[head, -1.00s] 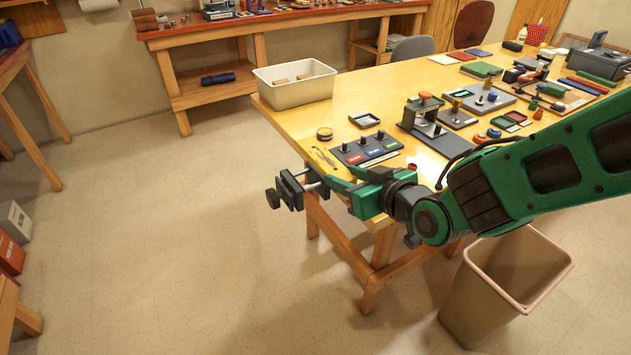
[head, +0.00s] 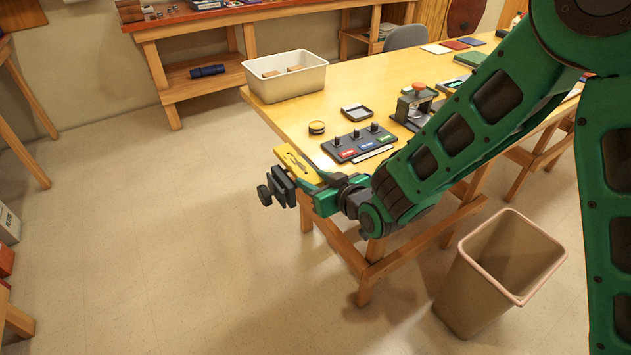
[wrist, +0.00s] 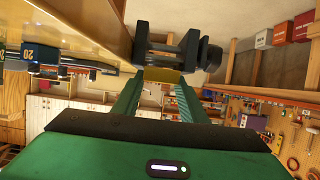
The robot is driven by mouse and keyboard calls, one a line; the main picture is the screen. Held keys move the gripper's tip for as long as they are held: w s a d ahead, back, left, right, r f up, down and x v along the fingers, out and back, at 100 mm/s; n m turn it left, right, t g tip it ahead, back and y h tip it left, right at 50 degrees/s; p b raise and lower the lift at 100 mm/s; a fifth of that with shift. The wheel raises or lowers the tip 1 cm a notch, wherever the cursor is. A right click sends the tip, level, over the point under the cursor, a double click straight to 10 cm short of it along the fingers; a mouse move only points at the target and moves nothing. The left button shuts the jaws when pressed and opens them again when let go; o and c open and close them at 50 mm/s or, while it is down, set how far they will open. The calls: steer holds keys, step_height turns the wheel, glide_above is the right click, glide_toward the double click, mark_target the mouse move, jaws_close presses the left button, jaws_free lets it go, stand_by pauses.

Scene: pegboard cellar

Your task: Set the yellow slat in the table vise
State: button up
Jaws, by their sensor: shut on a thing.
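My gripper (head: 309,185) comes from the right and is shut on the slat, right by the vise. In the wrist view the slat (wrist: 163,76) shows as a yellow strip between my fingertips (wrist: 160,84), close against the vise (wrist: 176,48). Whether the slat is between the jaws is hidden.
A beige waste bin (head: 490,280) stands on the floor to the right. Floor left of the vise is clear.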

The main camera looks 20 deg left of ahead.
steer(key=shift+f, duration=0.15)
steer(key=shift+f, duration=0.5)
steer(key=o, duration=1.1)
steer(key=shift+r, duration=0.1)
